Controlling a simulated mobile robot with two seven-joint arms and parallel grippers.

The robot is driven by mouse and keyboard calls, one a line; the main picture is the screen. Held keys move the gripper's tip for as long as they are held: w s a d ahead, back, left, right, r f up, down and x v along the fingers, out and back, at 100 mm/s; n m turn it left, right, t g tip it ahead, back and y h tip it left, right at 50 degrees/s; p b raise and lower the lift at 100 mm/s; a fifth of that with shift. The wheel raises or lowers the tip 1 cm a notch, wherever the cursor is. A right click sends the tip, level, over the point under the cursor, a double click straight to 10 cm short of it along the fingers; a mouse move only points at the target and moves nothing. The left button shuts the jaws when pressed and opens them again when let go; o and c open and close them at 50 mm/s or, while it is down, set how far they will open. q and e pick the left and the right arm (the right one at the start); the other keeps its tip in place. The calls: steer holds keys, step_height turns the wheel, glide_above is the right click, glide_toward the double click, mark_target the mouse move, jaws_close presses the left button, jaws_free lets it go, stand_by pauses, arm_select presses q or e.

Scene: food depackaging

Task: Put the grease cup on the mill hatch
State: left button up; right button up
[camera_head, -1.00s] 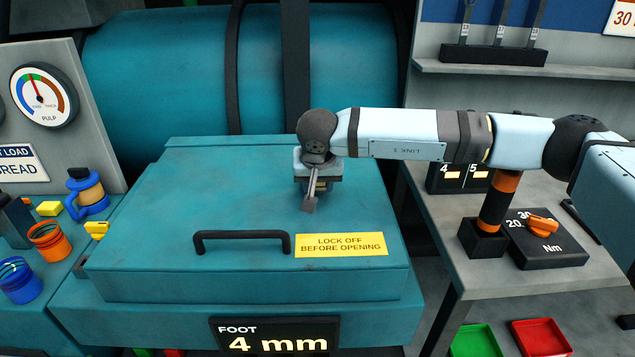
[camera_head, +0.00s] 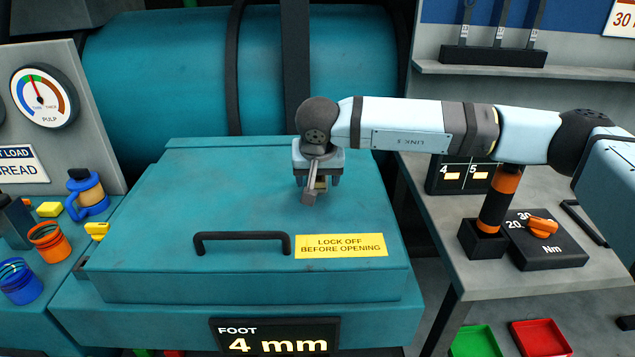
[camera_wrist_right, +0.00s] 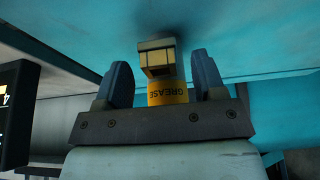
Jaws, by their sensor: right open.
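The mill hatch (camera_head: 150,205) is the broad teal lid with a black handle, and it is closed. My right gripper (camera_head: 318,184) points down over its back right part and is open. The grease cup (camera_wrist_right: 167,94), with a yellow "GREASE" label, shows between the spread fingers of my right gripper (camera_wrist_right: 164,82) in the right wrist view. My left gripper is out of view.
A yellow lock-off label (camera_head: 341,246) and the black handle (camera_head: 243,237) are at the hatch's front. A bench (camera_head: 555,285) on the right holds an orange-and-black tool (camera_head: 500,198). Cups and a blue-handled jug (camera_head: 88,195) stand at the left. The hatch's left half is clear.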

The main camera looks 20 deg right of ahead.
steer(key=v, duration=0.9)
steer(key=shift+s, duration=0.1)
